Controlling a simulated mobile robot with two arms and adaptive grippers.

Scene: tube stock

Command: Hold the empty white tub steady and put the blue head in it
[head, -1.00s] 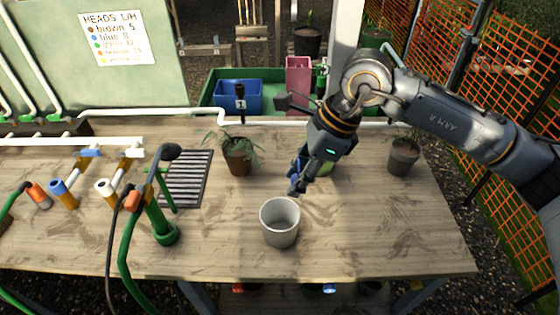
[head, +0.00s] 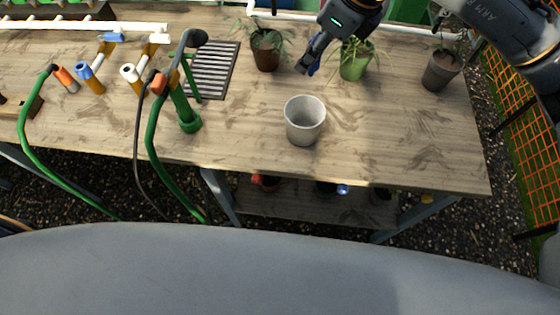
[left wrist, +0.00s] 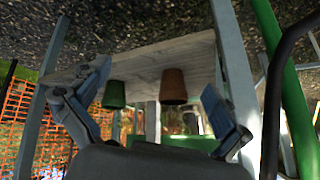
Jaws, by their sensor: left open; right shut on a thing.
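The empty white tub (head: 305,120) stands upright on the bench, right of the middle in the head view. My right gripper (head: 307,67) is above and behind it, pointing down. It is shut on a small blue thing (head: 314,69), which looks like the blue head and is mostly hidden by the fingers. It is clear of the tub. My left gripper (left wrist: 156,82) is open and empty in the left wrist view, its fingers spread wide. It does not show in the head view, and the tub is not seen between its fingers.
A potted plant in a green pot (head: 355,67) stands close to my right gripper. A brown pot (head: 266,54) and a grey pot (head: 441,70) stand nearby. Hose fittings and a green stand (head: 189,118) are to the left. The bench around the tub is clear.

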